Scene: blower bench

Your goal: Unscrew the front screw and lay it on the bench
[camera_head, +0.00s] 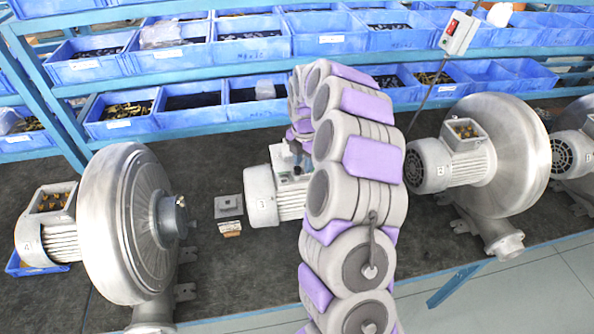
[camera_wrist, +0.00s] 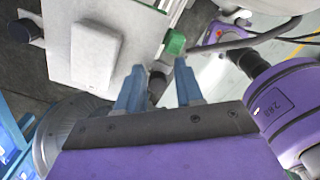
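A small light-grey motor (camera_head: 262,196) stands on the bench near the middle, partly hidden by my arm. My gripper is over its top; in the wrist view its two blue fingers (camera_wrist: 161,72) stand apart, so it is open. A dark cylindrical part (camera_wrist: 157,86) shows between and beyond the fingers; I cannot tell what it is. A pale plate with a white rounded block (camera_wrist: 84,48) fills the upper left of the wrist view, with a green piece (camera_wrist: 175,42) just beyond the fingertips. I cannot make out the front screw in either view.
The dark bench (camera_head: 225,290) also carries a large blower (camera_head: 120,225) at left and another blower (camera_head: 510,150) at right. A small square metal plate (camera_head: 228,205) and a tan block (camera_head: 230,228) lie left of the motor. Blue bins (camera_head: 250,48) line the shelves behind.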

